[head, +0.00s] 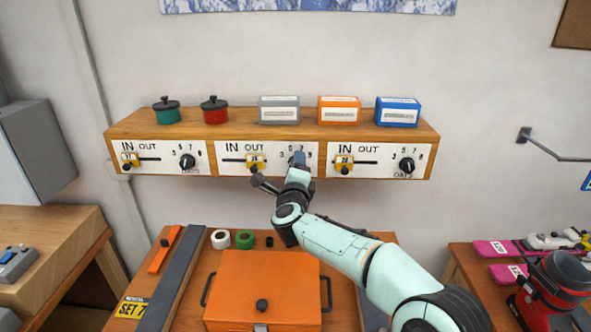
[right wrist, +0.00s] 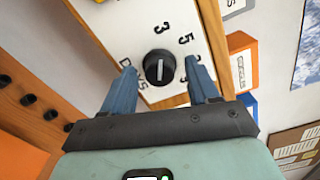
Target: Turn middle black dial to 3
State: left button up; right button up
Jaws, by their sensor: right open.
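The middle panel (head: 235,156) on the wooden shelf front has IN and OUT marks and a yellow slider tag. Its black dial shows in the right wrist view (right wrist: 159,68); in the head view my gripper hides it. The white line on the dial runs up and down the picture, roughly in line with the 3 above it. The 5 is to the upper right and DAYS is at the left. My right gripper (head: 298,157) is at this dial, open, with one finger on each side and visible gaps between. My left gripper is not in view.
Similar panels with black dials sit left (head: 187,161) and right (head: 407,165). Two pots and several boxes stand on the shelf (head: 240,118). Below is an orange case (head: 262,280) on a bench, with tape rolls (head: 221,238) behind it.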

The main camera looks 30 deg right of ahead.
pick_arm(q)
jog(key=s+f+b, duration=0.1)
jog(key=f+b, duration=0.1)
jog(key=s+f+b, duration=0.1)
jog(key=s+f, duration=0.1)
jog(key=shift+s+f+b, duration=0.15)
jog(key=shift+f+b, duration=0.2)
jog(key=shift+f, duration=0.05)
pick_arm(e)
jog(key=v, duration=1.3)
jog(key=shift+s, duration=0.15)
